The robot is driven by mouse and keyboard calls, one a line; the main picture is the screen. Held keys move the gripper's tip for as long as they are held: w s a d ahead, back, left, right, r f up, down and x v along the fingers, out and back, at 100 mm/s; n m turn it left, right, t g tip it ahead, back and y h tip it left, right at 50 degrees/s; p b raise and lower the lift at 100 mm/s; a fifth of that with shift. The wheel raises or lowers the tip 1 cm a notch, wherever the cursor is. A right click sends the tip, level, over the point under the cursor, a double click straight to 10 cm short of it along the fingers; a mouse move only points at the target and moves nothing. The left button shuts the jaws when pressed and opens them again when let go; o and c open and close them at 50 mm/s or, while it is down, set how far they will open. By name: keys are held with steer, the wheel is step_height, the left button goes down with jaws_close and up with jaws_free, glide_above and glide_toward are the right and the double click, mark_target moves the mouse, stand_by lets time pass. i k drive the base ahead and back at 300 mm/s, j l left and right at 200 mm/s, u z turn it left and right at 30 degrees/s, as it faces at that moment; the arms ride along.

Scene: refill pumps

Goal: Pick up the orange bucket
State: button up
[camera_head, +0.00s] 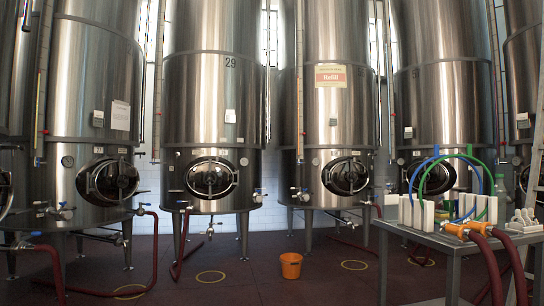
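The orange bucket (291,266) stands upright on the dark red floor, a little right of the middle of the head view. It is in front of the tank with the "Refill" sign (330,76). Nothing touches it that I can see. Its inside is mostly hidden from this low angle. My gripper does not show in this view.
Large steel tanks (215,95) on legs line the back. A metal table (440,238) with white blocks, coloured hoses and orange fittings stands at the right. Red hoses (183,245) lie along the floor. Yellow rings (211,276) mark the floor. The floor around the bucket is clear.

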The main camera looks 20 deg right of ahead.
mark_target(288, 271)
steer(key=z, duration=0.4)
steer(key=i+z, duration=0.15)
steer(key=i, duration=0.7)
steer(key=i+z, duration=0.15)
steer(key=i, duration=0.7)
steer(key=i+l+u, duration=0.1)
steer(key=i+u, duration=0.15)
steer(key=i, duration=1.85)
steer(key=i+z, duration=0.2)
steer(key=i, duration=0.3)
steer(key=i+z, duration=0.2)
steer(key=i, duration=0.35)
steer(key=i+z, duration=0.2)
steer(key=i, duration=0.3)
steer(key=i+j+z, duration=0.15)
steer(key=i, duration=0.4)
steer(key=i+j+z, duration=0.3)
steer(key=i, duration=0.15)
steer(key=l, duration=0.1)
